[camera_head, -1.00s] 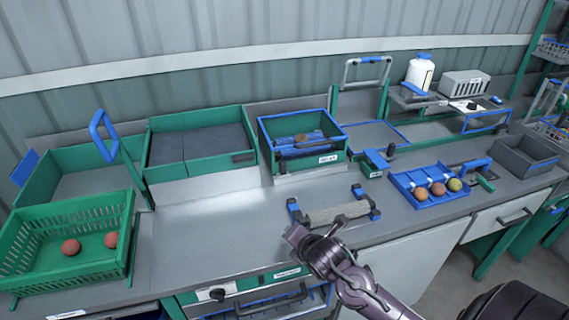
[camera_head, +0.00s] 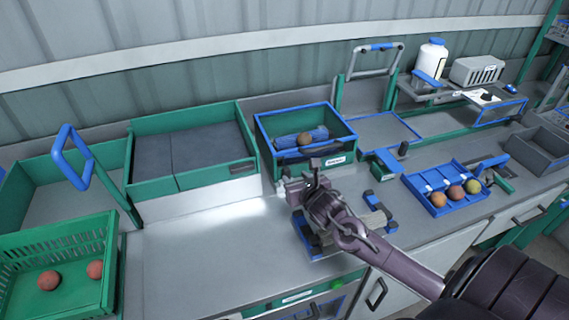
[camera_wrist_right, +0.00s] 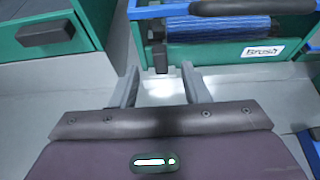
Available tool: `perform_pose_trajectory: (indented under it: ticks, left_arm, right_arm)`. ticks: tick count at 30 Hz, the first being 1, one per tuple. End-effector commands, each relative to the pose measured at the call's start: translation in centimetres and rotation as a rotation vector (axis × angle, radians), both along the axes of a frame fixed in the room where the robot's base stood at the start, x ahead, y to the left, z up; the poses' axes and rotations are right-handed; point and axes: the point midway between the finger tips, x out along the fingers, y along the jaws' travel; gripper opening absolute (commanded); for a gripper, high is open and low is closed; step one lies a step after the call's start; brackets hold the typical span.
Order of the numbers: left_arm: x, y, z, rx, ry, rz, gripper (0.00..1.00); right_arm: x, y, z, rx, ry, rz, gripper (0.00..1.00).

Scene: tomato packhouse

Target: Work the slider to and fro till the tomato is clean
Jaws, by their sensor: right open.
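The brush box (camera_head: 345,150), green with a blue rim, stands at the back middle of the bench. A blue brush roller (camera_head: 290,139) lies inside it, and a brownish-red tomato (camera_head: 304,140) rests by the roller. In the right wrist view the roller (camera_wrist_right: 215,27) and the "Brush" label (camera_wrist_right: 262,52) show. A dark handle bar (camera_wrist_right: 250,7) lies above the roller, and a small dark knob (camera_wrist_right: 160,58) is at the box's front left. My right gripper (camera_head: 300,176) is open and empty just in front of the box. Its fingers (camera_wrist_right: 160,88) point toward the knob, apart from it. My left gripper is not in view.
A green tray (camera_head: 205,177) with a dark handle (camera_wrist_right: 46,32) is left of the box. A green crate (camera_head: 55,305) holds two tomatoes. A blue tray (camera_head: 437,207) holds three fruits at right. A roller stand (camera_head: 385,226) is partly behind my arm. Bench left of my gripper is clear.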

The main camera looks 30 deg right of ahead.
Motion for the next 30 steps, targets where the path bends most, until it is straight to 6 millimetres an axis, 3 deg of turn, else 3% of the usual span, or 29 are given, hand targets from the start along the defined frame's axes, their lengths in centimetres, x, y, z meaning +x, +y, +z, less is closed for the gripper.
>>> perform_pose_trajectory:
  ticks: [11,14,22,28,30]
  left_arm:
    - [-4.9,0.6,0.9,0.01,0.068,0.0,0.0]
    - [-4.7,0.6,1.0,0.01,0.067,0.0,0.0]
    - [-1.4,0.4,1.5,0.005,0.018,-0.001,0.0]
    - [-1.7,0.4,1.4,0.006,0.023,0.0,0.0]
    - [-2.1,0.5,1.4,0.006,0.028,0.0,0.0]
  right_arm:
    - [4.7,-1.0,-1.8,0.005,-0.001,-0.001,0.42]
    - [5.6,-1.3,-2.3,0.003,-0.001,-0.002,0.42]
    - [6.7,-1.5,-2.9,0.003,0.0,0.001,0.42]
    - [6.7,-1.6,-2.9,0.002,0.001,0.001,0.42]
    - [6.7,-1.6,-2.9,0.002,0.001,0.001,0.34]
